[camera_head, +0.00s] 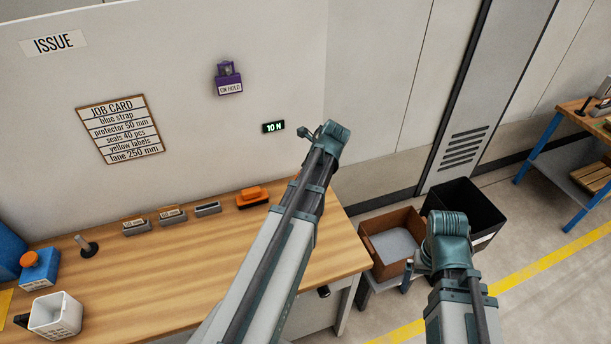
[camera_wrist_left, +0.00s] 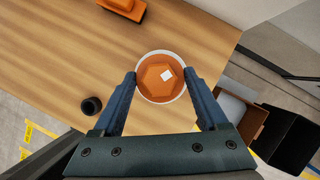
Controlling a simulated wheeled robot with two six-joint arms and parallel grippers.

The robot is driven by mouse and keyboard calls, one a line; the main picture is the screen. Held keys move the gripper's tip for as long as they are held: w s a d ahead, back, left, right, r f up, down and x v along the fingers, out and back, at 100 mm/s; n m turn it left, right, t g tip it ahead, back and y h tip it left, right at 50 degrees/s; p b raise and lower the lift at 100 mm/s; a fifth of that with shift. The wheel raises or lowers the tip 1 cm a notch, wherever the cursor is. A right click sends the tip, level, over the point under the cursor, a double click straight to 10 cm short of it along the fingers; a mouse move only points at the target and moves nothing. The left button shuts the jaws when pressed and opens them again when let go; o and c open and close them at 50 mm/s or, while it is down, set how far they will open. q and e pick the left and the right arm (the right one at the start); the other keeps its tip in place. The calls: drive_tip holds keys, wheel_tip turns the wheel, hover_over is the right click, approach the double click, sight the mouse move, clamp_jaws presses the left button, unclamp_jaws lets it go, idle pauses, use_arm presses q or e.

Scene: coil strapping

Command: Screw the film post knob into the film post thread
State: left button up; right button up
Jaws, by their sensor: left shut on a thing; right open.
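In the left wrist view my left gripper (camera_wrist_left: 160,76) is shut on the orange film post knob (camera_wrist_left: 152,88), a round piece with a raised hexagon and a small white square on top. The fingertips grip it from both sides. A pale round rim (camera_wrist_left: 165,53) shows around the knob. The thread is hidden under the knob, so I cannot tell how the two meet. In the head view my left arm hides the gripper and knob over the bench's right part. My right gripper (camera_head: 407,274) is open, apart from the bench, beside the bins.
The wooden bench (camera_head: 150,268) carries an orange tool (camera_head: 252,196), small grey holders (camera_head: 172,216), a grey post on a dark base (camera_head: 86,245) and a white bin (camera_head: 56,315). A brown bin (camera_head: 380,225) and black bin (camera_head: 466,206) stand right of the bench.

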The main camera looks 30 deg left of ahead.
use_arm(q)
drive_tip(key=shift+f, duration=0.35)
drive_tip(key=o, duration=1.4)
drive_tip(key=shift+r, duration=0.15)
drive_tip(key=p+v, duration=1.2)
drive_tip(key=v, duration=0.1)
drive_tip(key=shift+r, duration=0.25)
drive_tip(key=shift+f, duration=0.1)
